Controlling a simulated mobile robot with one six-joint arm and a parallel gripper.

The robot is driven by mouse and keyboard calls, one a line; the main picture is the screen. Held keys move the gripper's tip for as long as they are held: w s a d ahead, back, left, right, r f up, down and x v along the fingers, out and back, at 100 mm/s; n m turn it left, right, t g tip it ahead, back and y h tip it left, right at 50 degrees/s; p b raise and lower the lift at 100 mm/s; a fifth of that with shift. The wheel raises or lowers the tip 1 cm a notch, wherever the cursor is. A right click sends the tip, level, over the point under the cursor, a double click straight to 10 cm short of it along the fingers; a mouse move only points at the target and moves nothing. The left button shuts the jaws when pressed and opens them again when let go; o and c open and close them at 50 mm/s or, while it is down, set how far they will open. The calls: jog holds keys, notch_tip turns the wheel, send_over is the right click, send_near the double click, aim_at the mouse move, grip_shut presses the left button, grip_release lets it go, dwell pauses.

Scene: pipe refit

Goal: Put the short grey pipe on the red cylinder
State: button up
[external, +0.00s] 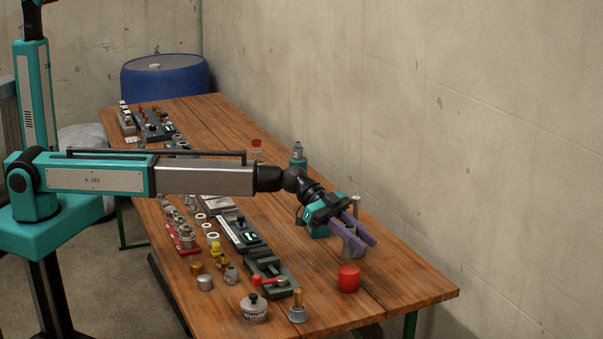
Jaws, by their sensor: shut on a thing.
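The red cylinder (348,280) stands upright on the wooden table near its right front part. My gripper (361,237), with purple fingers, is above and slightly behind it in the picture. It is shut on the short grey pipe (351,250), which shows between and below the fingers. The pipe looks upright and apart from the red cylinder, but its exact height over the table is hard to tell. The fingers hide part of the pipe.
A labelled jar (254,309) and a grey fitting with a brass top (298,308) stand left of the red cylinder. A dark valve block with a red handle (270,280) lies behind them. The table (410,281) is clear to the right.

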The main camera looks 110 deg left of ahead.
notch_tip(320, 180, down, 4)
jog(key=shift+w+r+p, duration=0.15)
jog(key=shift+r+p, duration=0.1)
jog(key=shift+p, duration=0.4)
jog(key=shift+f, duration=0.15)
jog(key=o, duration=1)
jog(key=shift+r, duration=0.25)
jog(key=b+v, duration=0.3)
jog(key=v, duration=0.9)
